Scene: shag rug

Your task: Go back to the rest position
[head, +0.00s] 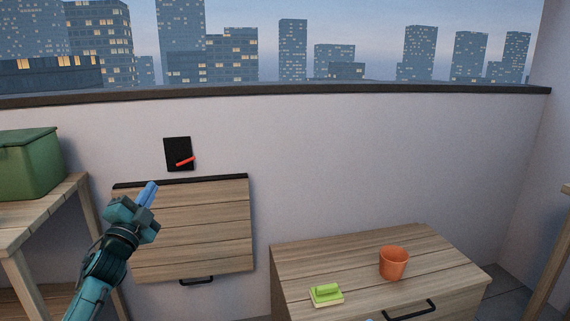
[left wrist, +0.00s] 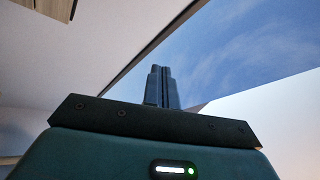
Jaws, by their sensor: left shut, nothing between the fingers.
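My left gripper (head: 148,192) is raised at the left of the head view, in front of a wooden slatted panel (head: 205,225) that hangs flat against the wall. Its blue fingers point up and to the right. In the left wrist view the fingers of my left gripper (left wrist: 161,88) are together with nothing between them, against wall and sky.
A green box (head: 27,163) stands on a wooden table (head: 20,225) at left. A black wall plate (head: 178,152) has a red lever (head: 186,161).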

